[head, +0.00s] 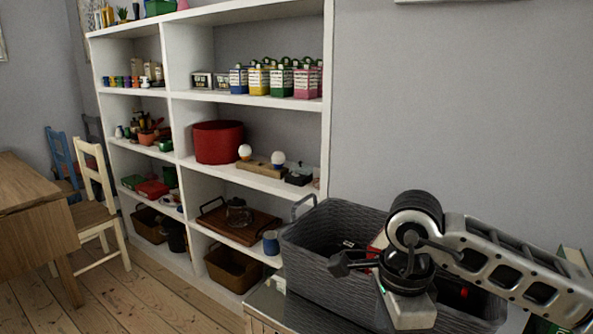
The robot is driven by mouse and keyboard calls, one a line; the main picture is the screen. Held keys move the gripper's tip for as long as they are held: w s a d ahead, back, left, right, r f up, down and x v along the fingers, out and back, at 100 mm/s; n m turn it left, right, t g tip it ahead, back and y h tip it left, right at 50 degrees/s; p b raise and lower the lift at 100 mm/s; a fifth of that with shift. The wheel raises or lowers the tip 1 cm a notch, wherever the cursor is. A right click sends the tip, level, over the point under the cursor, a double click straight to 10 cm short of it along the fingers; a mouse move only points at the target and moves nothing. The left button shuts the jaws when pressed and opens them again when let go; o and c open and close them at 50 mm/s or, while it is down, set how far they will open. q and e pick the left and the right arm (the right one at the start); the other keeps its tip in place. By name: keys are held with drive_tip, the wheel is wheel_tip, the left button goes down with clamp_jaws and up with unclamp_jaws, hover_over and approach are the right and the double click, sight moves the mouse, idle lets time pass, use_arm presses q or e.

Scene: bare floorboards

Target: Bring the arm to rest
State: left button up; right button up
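My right arm comes in from the right, folded over a grey woven basket (312,262). My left arm and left gripper are not in view.
The basket stands on a low cabinet (268,305) and has some items inside, partly hidden. A white shelf unit (168,95) with cartons, a red pot (217,142) and trays stands behind. A wooden table (28,225) and cream chair (100,213) are left. Floorboards between are clear.

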drive_tip(key=s+a+f+n+g+y+b, duration=0.1)
drive_tip(key=s+a+f+n+g+y, duration=0.3)
drive_tip(key=s+a+n, duration=0.75)
drive_tip(key=s+a+r+m+g+y, duration=0.3)
drive_tip(key=a+r+m+y, duration=0.6)
drive_tip(key=a+m+y, duration=0.3)
drive_tip(key=w+d+r+m+t+y, duration=0.3)
drive_tip(key=w+d+m+t+y, duration=0.3)
drive_tip(key=m+t, duration=0.75)
drive_tip(key=w+d+f+m+t+h, duration=0.3)
drive_tip(key=f+m+t+h, duration=0.15)
drive_tip(key=m, duration=0.55)
drive_tip(key=w+d+f+m+t+h, duration=0.35)
drive_tip(key=m+t, duration=0.25)
drive_tip(key=m, duration=0.4)
drive_tip(key=s+d+f+m+g+h, duration=0.2)
drive_tip(key=s+d+f+m+h, duration=0.1)
drive_tip(key=f+m, duration=0.3)
drive_tip(key=s+d+f+m+g+h, duration=0.2)
drive_tip(key=s+d+f+m+h, duration=0.2)
drive_tip(key=f, duration=0.5)
drive_tip(key=s+d+f+m+g+h, duration=0.2)
drive_tip(key=s+d+f+m+h, duration=0.1)
drive_tip(key=f+m, duration=0.4)
drive_tip(key=shift+s+d+f+m+h, duration=0.25)
drive_tip(key=shift+d+m+h, duration=0.2)
drive_tip(key=shift+d, duration=0.35)
